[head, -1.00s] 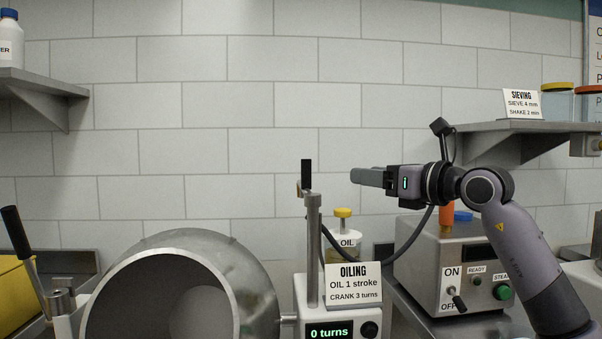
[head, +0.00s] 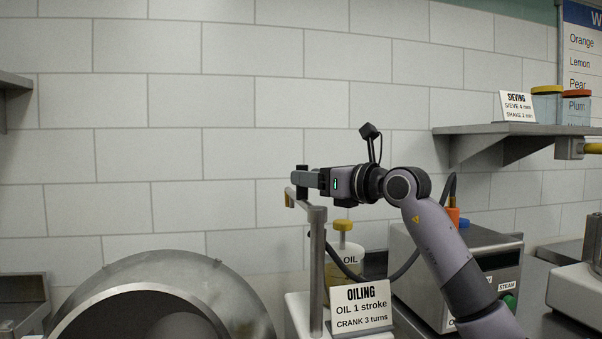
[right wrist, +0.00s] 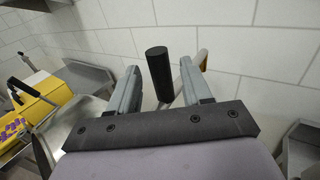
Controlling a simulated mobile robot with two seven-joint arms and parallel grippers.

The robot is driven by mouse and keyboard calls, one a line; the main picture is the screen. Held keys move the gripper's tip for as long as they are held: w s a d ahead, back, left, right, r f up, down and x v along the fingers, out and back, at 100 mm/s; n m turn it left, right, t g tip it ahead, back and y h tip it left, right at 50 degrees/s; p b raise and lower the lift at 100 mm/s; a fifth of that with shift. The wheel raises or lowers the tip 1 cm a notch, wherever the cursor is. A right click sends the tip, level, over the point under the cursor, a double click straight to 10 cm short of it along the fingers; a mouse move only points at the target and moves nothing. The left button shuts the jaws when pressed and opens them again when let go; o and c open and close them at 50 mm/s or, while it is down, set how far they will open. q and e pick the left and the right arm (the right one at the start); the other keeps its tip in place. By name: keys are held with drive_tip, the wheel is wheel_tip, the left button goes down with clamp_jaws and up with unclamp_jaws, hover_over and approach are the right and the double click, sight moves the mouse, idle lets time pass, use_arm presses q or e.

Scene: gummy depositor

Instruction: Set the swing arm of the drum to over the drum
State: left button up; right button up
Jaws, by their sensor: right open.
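The swing arm (head: 308,204) is a grey bar on top of an upright post (head: 317,265), with a brass-coloured tip and a black upright handle. The metal drum (head: 205,272) lies to the left of the post, its round mouth facing me. My right gripper (head: 303,180) is at the handle, above the swing arm. In the right wrist view, the black handle (right wrist: 158,72) stands between the two open fingers (right wrist: 160,78), with gaps showing on both sides. A tan-tipped part (right wrist: 202,60) shows beyond the right finger. My left gripper is not in view.
An oiling sign (head: 361,306) stands in front of the post, with a yellow-capped oil jar (head: 345,262) behind it. A steam box (head: 480,260) with a dark hose is at the right. A wall shelf (head: 520,129) holds jars. The air above the drum is clear.

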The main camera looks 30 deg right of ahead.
sight(301, 197)
drive_tip(key=shift+x, duration=1.5)
clamp_jaws()
drive_tip(key=shift+a+y+p, duration=0.1)
drive_tip(key=shift+y+p, duration=0.2)
drive_tip(key=shift+p, duration=0.05)
